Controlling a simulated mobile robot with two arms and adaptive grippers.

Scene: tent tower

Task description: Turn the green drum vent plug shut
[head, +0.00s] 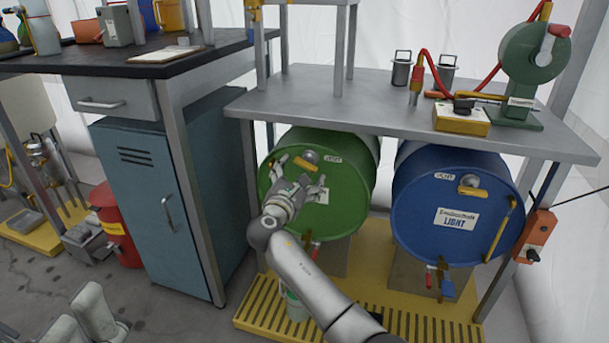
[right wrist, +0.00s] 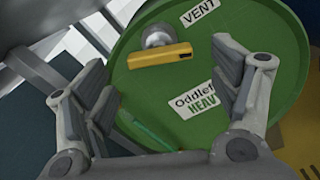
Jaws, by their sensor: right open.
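The green drum (head: 340,205) lies on its side under the grey bench, its round end facing me. Its vent plug, a silver cap (right wrist: 158,37) with a yellow bar handle (right wrist: 160,55), sits near the top beneath a VENT label (right wrist: 198,14). The handle lies nearly level in the right wrist view. The plug also shows in the head view (head: 310,157), beside my gripper's fingers. My right gripper (head: 302,178) is open and empty before the drum end, fingers spread; contact with the handle is not visible. Grey finger-like parts of my left gripper (head: 78,320) show at the lower left.
A blue drum (head: 415,205) with a similar yellow-handled plug (head: 472,187) lies to the right. The bench top (head: 375,102) overhangs both drums. A blue cabinet (head: 145,205) stands left; a yellow slotted platform (head: 255,316) is below. A red can (head: 115,235) stands by the cabinet.

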